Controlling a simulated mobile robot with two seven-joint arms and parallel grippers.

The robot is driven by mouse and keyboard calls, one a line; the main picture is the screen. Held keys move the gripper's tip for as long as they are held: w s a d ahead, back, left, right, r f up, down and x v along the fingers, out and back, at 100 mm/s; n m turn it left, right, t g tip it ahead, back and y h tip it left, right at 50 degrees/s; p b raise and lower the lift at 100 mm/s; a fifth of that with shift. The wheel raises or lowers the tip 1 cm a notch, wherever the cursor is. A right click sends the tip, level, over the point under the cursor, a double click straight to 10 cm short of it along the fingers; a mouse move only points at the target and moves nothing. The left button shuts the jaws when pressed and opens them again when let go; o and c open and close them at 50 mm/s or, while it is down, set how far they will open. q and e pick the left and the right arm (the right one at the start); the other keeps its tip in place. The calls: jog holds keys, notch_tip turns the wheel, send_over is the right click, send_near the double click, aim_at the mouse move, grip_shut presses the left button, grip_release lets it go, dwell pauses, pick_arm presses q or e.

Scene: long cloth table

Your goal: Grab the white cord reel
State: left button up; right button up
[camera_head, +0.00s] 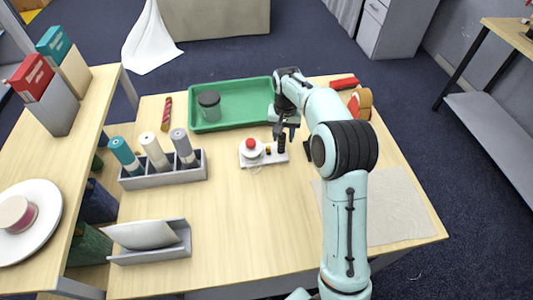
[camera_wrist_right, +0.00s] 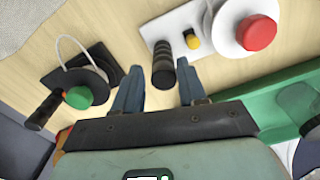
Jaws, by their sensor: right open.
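The white cord reel (camera_head: 245,159) has a white drum with a red knob, on a white base with a small yellow knob and an upright black handle. It stands near the middle of the table, and it also shows at the top of the right wrist view (camera_wrist_right: 219,34). My right gripper (camera_head: 285,134) is open above the black-handle end of the reel. In the right wrist view my right gripper (camera_wrist_right: 160,84) has the black handle (camera_wrist_right: 163,67) showing between its two fingers, not clasped. My left gripper is not in view.
A black reel with a green knob (camera_wrist_right: 79,97) lies beside it, mostly hidden by my arm in the head view. A green tray (camera_head: 238,91) with a dark-lidded jar (camera_head: 209,105) lies behind. A grey holder (camera_head: 165,179) with rolls stands left. The front middle is clear.

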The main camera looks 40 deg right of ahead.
aim_at(281, 143)
jog(key=f, duration=0.5)
jog(key=shift+w+f, duration=0.15)
jog(key=shift+w, duration=0.1)
grip_shut()
